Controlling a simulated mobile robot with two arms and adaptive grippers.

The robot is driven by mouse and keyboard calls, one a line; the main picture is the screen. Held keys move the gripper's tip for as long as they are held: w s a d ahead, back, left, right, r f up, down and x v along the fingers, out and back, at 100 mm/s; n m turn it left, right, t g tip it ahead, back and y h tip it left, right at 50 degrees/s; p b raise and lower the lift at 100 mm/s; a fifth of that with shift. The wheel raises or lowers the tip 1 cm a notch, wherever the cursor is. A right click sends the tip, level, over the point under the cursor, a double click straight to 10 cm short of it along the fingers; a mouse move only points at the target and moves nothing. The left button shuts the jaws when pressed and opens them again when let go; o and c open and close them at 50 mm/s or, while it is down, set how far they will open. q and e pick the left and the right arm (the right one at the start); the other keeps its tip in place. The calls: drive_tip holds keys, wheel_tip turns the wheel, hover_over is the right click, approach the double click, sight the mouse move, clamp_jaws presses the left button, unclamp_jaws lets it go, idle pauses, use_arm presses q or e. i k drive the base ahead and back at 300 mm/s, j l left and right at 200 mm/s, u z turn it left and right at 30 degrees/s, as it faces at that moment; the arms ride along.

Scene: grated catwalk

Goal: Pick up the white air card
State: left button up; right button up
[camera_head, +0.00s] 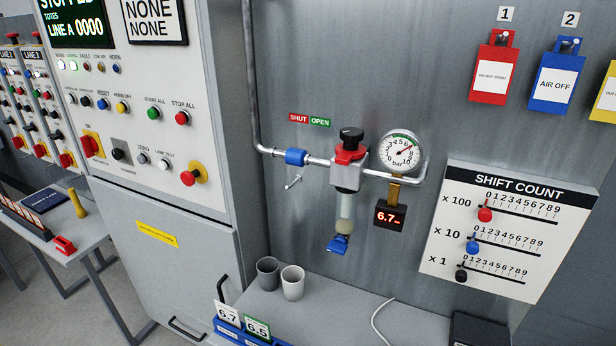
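Two small upright cards stand in blue holders at the bottom edge of the view. The left card (227,313) reads 6.7 and looks white. The right card (257,328) reads 6.5 and has a green edge. Their blue holder (227,332) is partly cut off by the frame, and its small lettering is unreadable. A blue tag (556,82) reading AIR OFF, with a white label, hangs on the wall at the upper right under number 2. Neither of my grippers is in view.
Two cups, dark grey (268,273) and light grey (292,283), stand on the grey shelf (335,310) behind the cards. A pressure gauge (402,151), digital readout (389,216) and shift count board (505,232) are on the wall. A control cabinet (165,240) stands left.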

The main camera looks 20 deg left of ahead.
sight(228, 314)
drive_tip(key=u, duration=1.3)
